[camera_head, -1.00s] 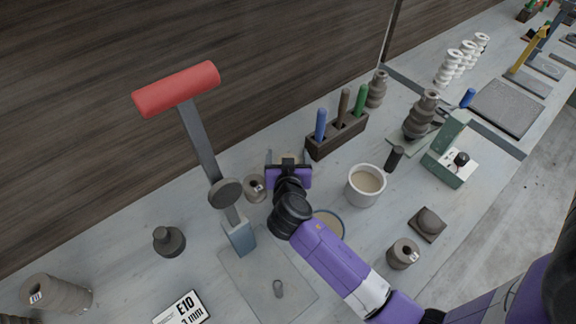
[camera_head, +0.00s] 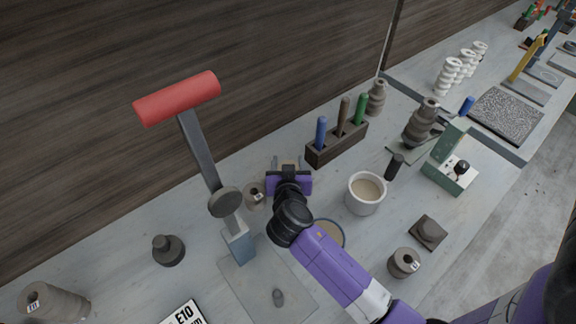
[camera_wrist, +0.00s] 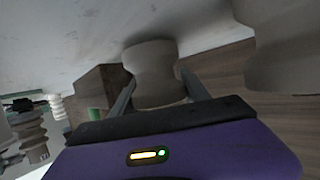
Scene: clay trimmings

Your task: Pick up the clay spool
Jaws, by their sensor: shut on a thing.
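A pale, waisted clay spool (camera_wrist: 151,65) stands between the two fingers of my gripper (camera_wrist: 158,95) in the wrist view. The fingers press on its sides, so my gripper is shut on it. In the head view my gripper (camera_head: 287,162) is over the bench, left of the tool block. Only a small tan part of the held spool (camera_head: 287,166) shows there, and the purple gripper body hides the rest. I cannot tell if it touches the bench.
A tagged grey spool (camera_head: 254,195) stands close left of my gripper. The tool block (camera_head: 336,146) and white cup (camera_head: 365,195) are to the right. Another tagged spool (camera_head: 403,263) is at lower right.

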